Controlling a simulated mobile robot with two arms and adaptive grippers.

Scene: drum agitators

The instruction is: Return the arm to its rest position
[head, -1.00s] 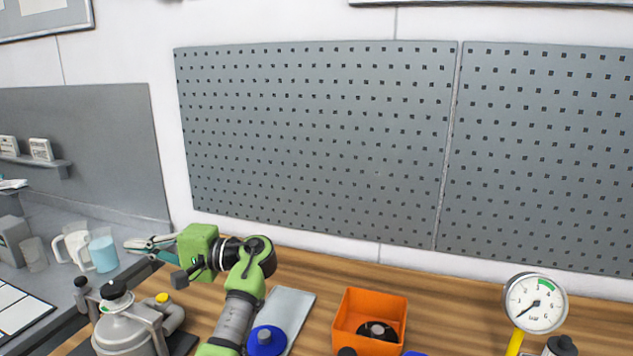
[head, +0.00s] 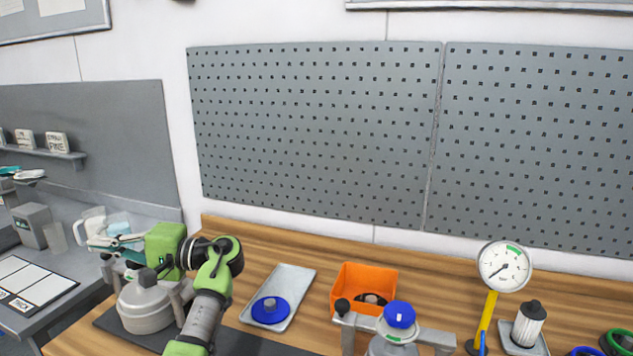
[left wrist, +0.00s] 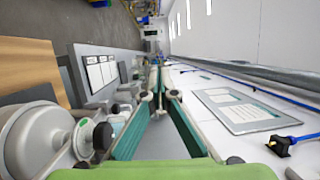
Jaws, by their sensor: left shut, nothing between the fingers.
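My left arm rises from the bottom of the head view, and its left gripper (head: 98,241) points left, in front of the pitchers on the grey side counter. Its fingers are shut with nothing between them. The left wrist view shows the teal fingers (left wrist: 160,92) from behind, with no object held. The vessel also shows at the left of the left wrist view (left wrist: 32,142). My right gripper is not in view.
On the wooden bench are a grey tray (head: 297,283) with a blue disc (head: 271,310), an orange bin (head: 364,281), a blue-capped vessel (head: 399,317), a pressure gauge (head: 504,266) on a yellow stem and a white filter (head: 529,325). A pegboard (head: 315,130) covers the wall behind.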

